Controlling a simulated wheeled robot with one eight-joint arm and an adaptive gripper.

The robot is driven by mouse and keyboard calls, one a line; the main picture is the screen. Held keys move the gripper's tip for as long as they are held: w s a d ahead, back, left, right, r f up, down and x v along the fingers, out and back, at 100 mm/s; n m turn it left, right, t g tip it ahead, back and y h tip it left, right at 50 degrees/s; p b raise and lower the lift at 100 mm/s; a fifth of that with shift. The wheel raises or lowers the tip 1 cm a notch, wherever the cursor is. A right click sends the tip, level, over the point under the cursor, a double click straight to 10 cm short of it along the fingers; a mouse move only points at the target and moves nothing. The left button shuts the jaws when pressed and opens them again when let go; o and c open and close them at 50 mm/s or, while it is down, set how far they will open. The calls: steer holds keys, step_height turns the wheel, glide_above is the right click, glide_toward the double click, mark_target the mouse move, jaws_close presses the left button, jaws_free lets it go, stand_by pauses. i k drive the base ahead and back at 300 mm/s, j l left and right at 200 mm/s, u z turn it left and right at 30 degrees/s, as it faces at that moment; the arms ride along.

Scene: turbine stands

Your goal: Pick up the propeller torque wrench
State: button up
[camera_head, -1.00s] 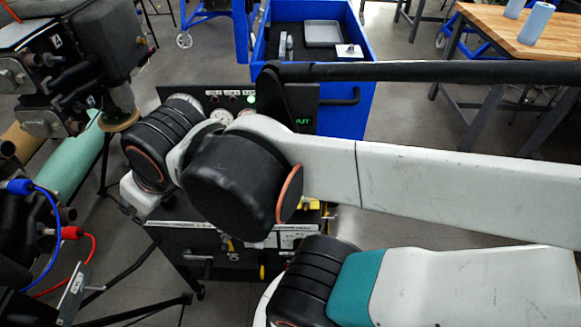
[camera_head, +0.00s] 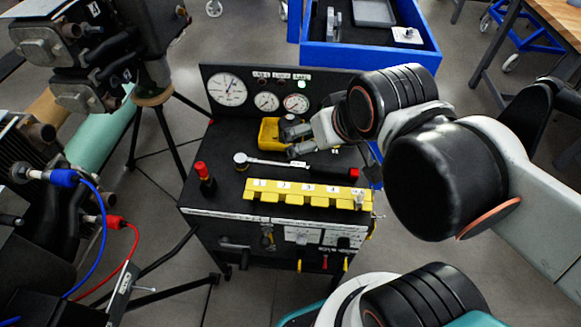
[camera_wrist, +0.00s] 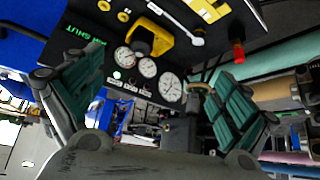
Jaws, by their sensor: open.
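The torque wrench (camera_head: 280,162) lies on the black top of the cart in the head view. It has a round silver head at the left, a silver shaft and a dark handle with a red end at the right. Part of its shaft shows at the top of the wrist view (camera_wrist: 178,24). My gripper (camera_head: 297,142) is just behind the wrench in the head view, beside a yellow box. In the wrist view, its two teal-padded fingers are wide apart with nothing between them. The gripper appears apart from the wrench, but the exact gap cannot be told.
The yellow box (camera_head: 268,134) stands behind the wrench, and a yellow numbered rack (camera_head: 290,197) lies in front. A red-topped black item (camera_head: 203,178) stands at the left. A gauge panel (camera_head: 245,90) rises at the cart's back. Engine parts (camera_head: 75,65) stand left; a blue bin (camera_head: 350,55) is behind.

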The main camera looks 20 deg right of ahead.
mark_target(241, 159)
steer(key=l+u, duration=0.2)
steer(key=l, duration=0.2)
steer(key=k+l+u, duration=0.2)
steer(key=l, duration=0.25)
steer(key=l+u, duration=0.25)
steer(key=l, duration=0.15)
